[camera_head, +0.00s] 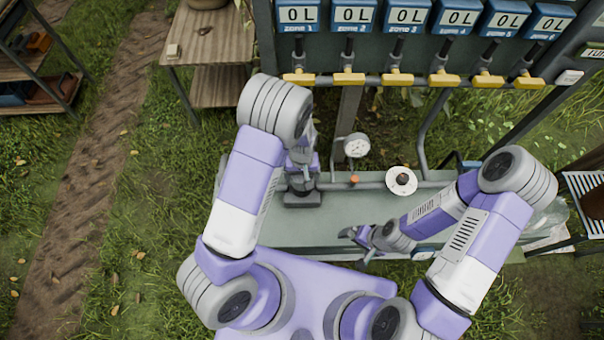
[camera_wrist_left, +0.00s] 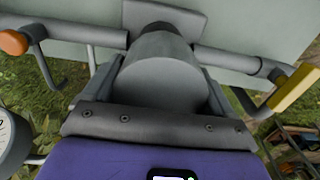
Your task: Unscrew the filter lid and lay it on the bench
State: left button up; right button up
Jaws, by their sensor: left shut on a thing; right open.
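The filter lid (camera_wrist_left: 157,85) is a grey round cap in the left wrist view, sitting between my left gripper's fingers. It is over the filter, in line with the pipe on the bench. My left gripper (camera_wrist_left: 158,72) is shut on it; in the head view the gripper (camera_head: 301,168) is partly hidden by my arm. The filter's dark foot (camera_head: 302,198) stands on the bench (camera_head: 300,231). Whether the lid is loose cannot be seen. My right gripper (camera_head: 358,241) is open and empty above the bench's front part.
A pressure gauge (camera_head: 356,145), an orange knob (camera_head: 354,180) and a white disc with a dark centre (camera_head: 401,180) are along the pipe right of the filter. Yellow valve handles (camera_head: 348,78) line the rail behind. The bench front between my grippers is clear.

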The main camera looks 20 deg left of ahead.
pick_arm(q)
jog(key=n+p, duration=0.1)
jog(key=n, duration=0.3)
jog(key=shift+r, duration=0.1)
jog(key=n+p, duration=0.1)
jog(key=n, duration=0.3)
jog(key=n+p, duration=0.1)
jog(key=n, duration=0.3)
jog(key=shift+p, duration=0.3)
jog(key=n, duration=0.3)
jog(key=shift+w+r+p, duration=0.15)
jog(key=shift+r+p, duration=0.45)
jog(key=shift+p, duration=0.25)
jog(key=o, duration=0.6)
jog(key=shift+o, duration=1.2)
